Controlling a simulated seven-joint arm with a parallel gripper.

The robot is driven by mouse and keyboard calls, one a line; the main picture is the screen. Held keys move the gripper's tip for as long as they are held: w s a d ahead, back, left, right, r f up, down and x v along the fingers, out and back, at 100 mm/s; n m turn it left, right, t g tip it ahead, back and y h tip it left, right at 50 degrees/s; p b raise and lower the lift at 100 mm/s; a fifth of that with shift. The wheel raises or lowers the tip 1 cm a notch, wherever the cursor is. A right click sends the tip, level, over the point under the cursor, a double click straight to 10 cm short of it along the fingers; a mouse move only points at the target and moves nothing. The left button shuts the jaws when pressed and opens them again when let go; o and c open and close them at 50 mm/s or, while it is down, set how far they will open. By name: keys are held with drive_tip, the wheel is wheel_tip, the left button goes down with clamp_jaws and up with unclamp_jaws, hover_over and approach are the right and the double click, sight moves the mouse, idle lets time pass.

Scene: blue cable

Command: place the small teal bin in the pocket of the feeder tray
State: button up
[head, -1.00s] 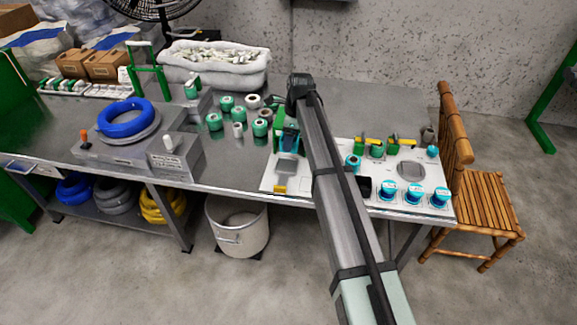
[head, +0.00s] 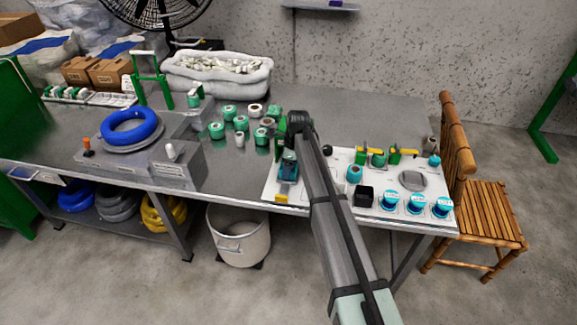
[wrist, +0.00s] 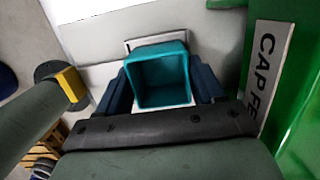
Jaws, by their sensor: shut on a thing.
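The small teal bin (wrist: 158,78) is held between the dark blue fingers of my gripper (wrist: 161,88), with its open top facing the wrist camera. In the head view the bin (head: 288,172) and my gripper (head: 288,163) are over the left part of the white feeder tray (head: 325,160). The pale square rim of the pocket (wrist: 130,46) shows behind and around the bin in the wrist view. The bin looks roughly lined up with it. Its underside is hidden, so I cannot tell whether it is above the pocket or inside it.
A green feeder with a "CAP FE" label (wrist: 267,75) stands close on the right in the wrist view. A yellow block (wrist: 72,83) is at left. A black box (head: 363,196) and several teal-topped cups (head: 415,203) stand right of my arm. Green spools (head: 241,123) lie left.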

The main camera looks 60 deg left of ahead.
drive_tip(key=shift+f, duration=0.15)
drive_tip(key=o, duration=1)
drive_tip(key=r, duration=0.4)
drive_tip(key=w+d+r, duration=0.1)
drive_tip(key=r, duration=0.7)
drive_tip(key=shift+w+d+r, duration=0.1)
drive_tip(key=shift+w+d, duration=0.05)
